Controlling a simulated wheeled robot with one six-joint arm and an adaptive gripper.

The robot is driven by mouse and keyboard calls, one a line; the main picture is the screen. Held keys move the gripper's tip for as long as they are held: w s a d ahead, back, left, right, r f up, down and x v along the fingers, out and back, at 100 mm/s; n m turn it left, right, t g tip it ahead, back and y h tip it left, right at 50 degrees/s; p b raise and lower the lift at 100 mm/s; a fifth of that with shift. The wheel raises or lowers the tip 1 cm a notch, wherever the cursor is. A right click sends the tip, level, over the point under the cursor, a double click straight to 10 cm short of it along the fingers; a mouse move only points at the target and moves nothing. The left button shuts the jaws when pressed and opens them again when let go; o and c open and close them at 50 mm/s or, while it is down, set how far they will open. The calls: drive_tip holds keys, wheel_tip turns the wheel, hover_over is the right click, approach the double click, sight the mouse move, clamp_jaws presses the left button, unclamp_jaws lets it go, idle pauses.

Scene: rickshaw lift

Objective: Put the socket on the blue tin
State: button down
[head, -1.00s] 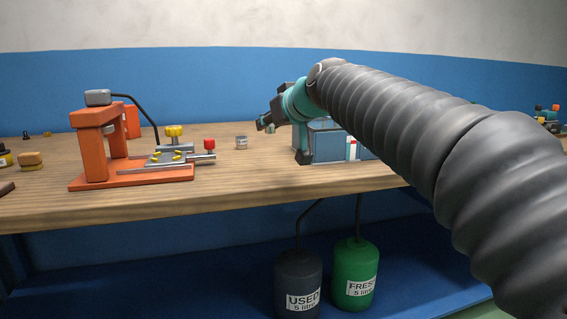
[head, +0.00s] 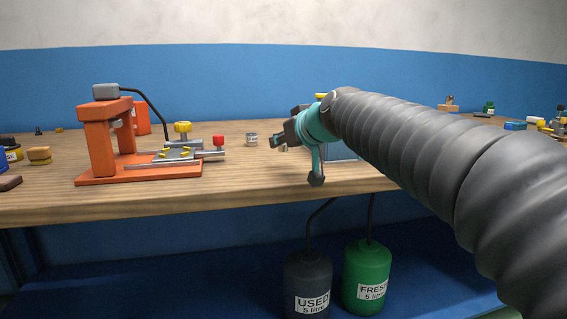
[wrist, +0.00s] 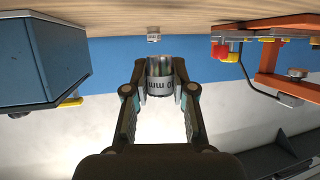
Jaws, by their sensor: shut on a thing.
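A silvery metal socket (wrist: 160,74) with dark size lettering is held between the fingertips of my gripper (wrist: 161,88) in the wrist view. In the head view my gripper (head: 279,141) is over the middle of the bench, and the socket is hard to make out there. A large blue box (head: 342,150) stands partly hidden behind my arm, and it shows at the left of the wrist view (wrist: 45,60), apart from the socket. A smaller blue block-like thing (head: 515,126) lies at the far right. I cannot tell which is the blue tin.
A small silvery cylinder (head: 251,139) stands on the wooden bench (head: 235,178) left of my gripper. An orange press (head: 105,145) with yellow and red knobs stands further left. Several small things crowd the right end. Two canisters (head: 366,275) stand below.

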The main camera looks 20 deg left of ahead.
sight(284, 170)
drive_tip(key=shift+f+b, duration=0.65)
drive_tip(key=shift+f, duration=1.45)
drive_tip(key=shift+f+b, duration=0.25)
drive_tip(key=shift+b, duration=0.05)
drive_tip(key=c, duration=1)
unclamp_jaws()
drive_tip(key=shift+o, duration=0.2)
drive_tip(key=shift+r+p, duration=0.1)
drive_tip(key=shift+p, duration=0.25)
drive_tip(key=v, duration=1.3)
drive_tip(key=shift+d+r+b, duration=0.15)
drive_tip(key=shift+d+b, duration=0.2)
drive_tip(key=shift+d, duration=0.05)
drive_tip(key=shift+s+d, duration=0.1)
drive_tip(key=shift+s, duration=0.05)
